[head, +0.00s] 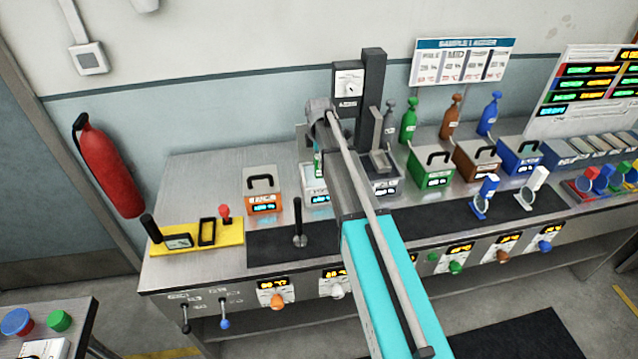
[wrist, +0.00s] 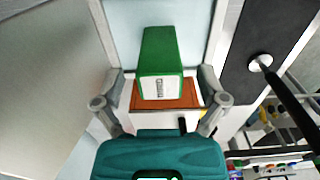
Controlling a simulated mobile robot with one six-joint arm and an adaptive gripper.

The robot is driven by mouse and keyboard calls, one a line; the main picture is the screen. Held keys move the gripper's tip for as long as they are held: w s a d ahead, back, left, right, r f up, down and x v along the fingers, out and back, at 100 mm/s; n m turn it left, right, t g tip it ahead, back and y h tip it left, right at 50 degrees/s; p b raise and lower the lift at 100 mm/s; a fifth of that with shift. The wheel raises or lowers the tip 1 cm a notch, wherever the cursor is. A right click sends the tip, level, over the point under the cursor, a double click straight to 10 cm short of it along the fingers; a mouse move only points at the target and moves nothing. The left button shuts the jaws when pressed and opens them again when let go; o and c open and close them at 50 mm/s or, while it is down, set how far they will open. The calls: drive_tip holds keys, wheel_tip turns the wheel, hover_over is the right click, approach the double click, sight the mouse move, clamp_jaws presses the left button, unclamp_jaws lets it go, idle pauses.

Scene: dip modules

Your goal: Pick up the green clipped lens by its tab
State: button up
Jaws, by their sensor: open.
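In the wrist view, a green block-shaped tab (wrist: 160,52) with a small white label stands between the two grey fingers of my gripper (wrist: 160,92). The fingers are open, one on each side, with visible gaps. An orange-brown surface shows just below the tab. In the head view a narrow green piece (head: 318,163), seemingly the same tab, shows beside my arm, above a pale bath with a lit display (head: 316,191). The lens ring is not visible. My arm hides much of that area, and I cannot tell if a finger touches the tab.
An orange bath (head: 263,204) stands left of the pale one. A black upright post (head: 299,226) stands on the black mat, also seen in the wrist view (wrist: 288,98). Green (head: 434,180) and brown baths stand right, behind the blue (head: 483,205) and white lenses.

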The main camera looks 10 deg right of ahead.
drive_tip(key=shift+f+b, duration=0.7)
drive_tip(key=shift+f, duration=0.3)
clamp_jaws()
